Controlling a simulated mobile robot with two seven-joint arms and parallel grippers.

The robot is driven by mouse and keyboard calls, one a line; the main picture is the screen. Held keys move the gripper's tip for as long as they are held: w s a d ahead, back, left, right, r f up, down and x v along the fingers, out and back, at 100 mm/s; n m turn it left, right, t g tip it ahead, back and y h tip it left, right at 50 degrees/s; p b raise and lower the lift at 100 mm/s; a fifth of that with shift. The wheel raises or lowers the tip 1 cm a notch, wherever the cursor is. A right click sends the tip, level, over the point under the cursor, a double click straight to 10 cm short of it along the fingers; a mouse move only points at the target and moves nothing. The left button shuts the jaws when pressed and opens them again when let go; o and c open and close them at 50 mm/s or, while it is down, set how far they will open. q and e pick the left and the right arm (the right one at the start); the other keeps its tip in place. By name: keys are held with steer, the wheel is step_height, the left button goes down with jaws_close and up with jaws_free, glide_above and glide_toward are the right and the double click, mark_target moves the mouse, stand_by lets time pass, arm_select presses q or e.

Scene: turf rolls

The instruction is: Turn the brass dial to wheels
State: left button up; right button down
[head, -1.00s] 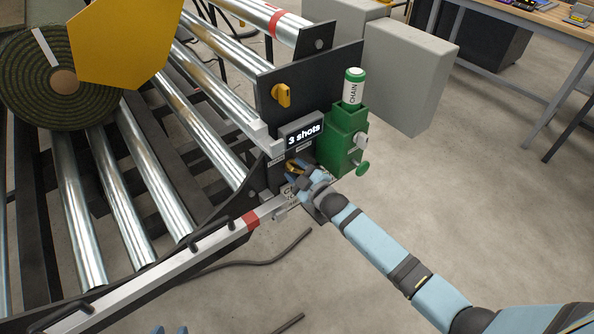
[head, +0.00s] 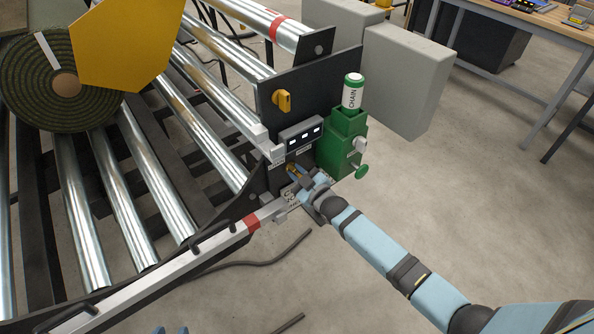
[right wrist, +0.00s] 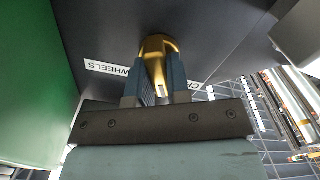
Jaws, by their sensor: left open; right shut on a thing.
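The brass dial (right wrist: 157,50) sits on a dark panel of the roller machine, and in the right wrist view it is between the fingers of my right gripper (right wrist: 155,72). A white label reading WHEELS (right wrist: 108,69) is left of the dial; another label, mostly hidden by the fingers, is to its right. In the head view my right gripper (head: 294,172) is at the dial, below the small display, and hides most of it. I cannot tell which label the dial points to. Only the fingertips of my left gripper (head: 170,331) show at the bottom edge, apart and empty.
A green holder (head: 340,150) with a CHAIN canister (head: 352,92) stands right beside the panel. A yellow knob (head: 282,101) is above the display (head: 301,135). A turf roll (head: 62,84) lies on rollers at left. Floor at right is open.

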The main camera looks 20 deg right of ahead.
steer(key=m+p, duration=0.1)
steer(key=m, duration=0.4)
steer(key=shift+d+m, duration=0.1)
steer(key=shift+m, duration=0.2)
steer(key=shift+m+p, duration=0.3)
steer(key=shift+m, duration=0.6)
steer(key=m, duration=0.4)
steer(key=shift+f, duration=0.1)
arm_select(q)
steer(key=shift+b, duration=0.4)
arm_select(e)
steer(key=shift+d+m, duration=0.1)
steer(key=shift+m, duration=1.6)
steer(key=c, duration=1.1)
jaws_free()
